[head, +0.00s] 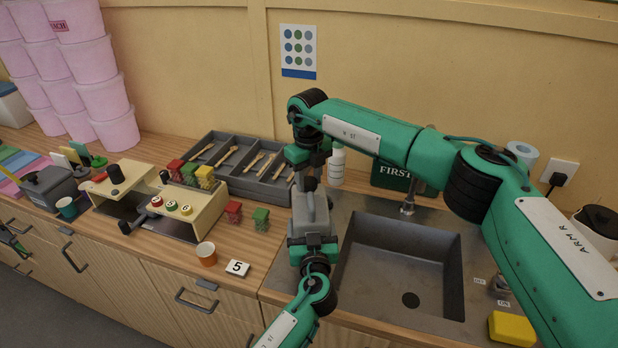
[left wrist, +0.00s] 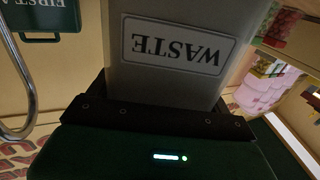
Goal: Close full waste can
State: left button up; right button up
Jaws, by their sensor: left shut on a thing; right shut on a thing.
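The grey waste can (head: 318,212) is held above the counter, left of the sink. Its side, with WASTE printed on it upside down, fills the upper middle of the left wrist view (left wrist: 170,75). My left gripper (head: 312,240) comes from below and is shut on the can's body. My right gripper (head: 307,168) reaches over from the right and is shut on a small dark grey part, apparently the lid's knob (head: 310,184), at the can's top. The can's inside is hidden, and I cannot tell whether the lid is fully seated.
The sink (head: 405,265) is right of the can, with a yellow sponge (head: 511,328) at its front. A green first-aid box (head: 392,177) is behind.

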jog(key=m, duration=1.2)
jog(key=shift+w, duration=0.1)
jog(key=o, duration=1.2)
jog(key=shift+c, duration=0.2)
notch_tip(320, 180, up, 12)
